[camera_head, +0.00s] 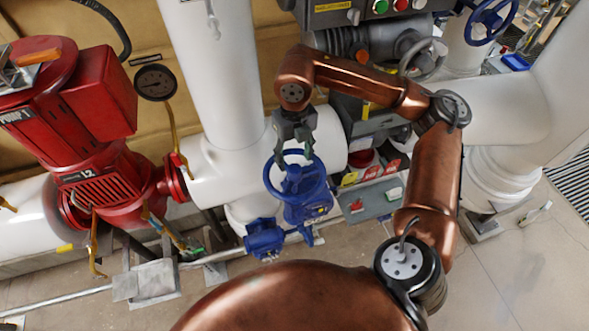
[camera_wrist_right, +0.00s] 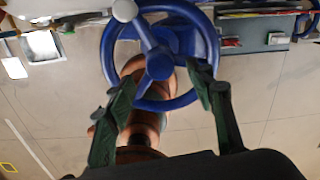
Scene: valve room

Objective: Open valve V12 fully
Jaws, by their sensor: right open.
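A blue valve with a round handwheel (camera_head: 296,176) stands in front of the white pipe in the middle of the head view. No V12 label is readable on it. My right gripper (camera_head: 294,150) points down at the far rim of this wheel. In the right wrist view the wheel (camera_wrist_right: 160,105) lies beyond the fingers, its hub and spokes showing. The right gripper (camera_wrist_right: 160,92) is open, one finger at each side of the wheel's lower part. Whether the fingers touch the rim I cannot tell. My left gripper is not in view.
A red pump (camera_head: 95,170) stands at the left with a gauge (camera_head: 155,82) beside it. A grey panel with buttons (camera_head: 380,8) is above. Another blue handwheel (camera_head: 490,18) is at the upper right. Bare floor (camera_head: 520,270) lies at the lower right.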

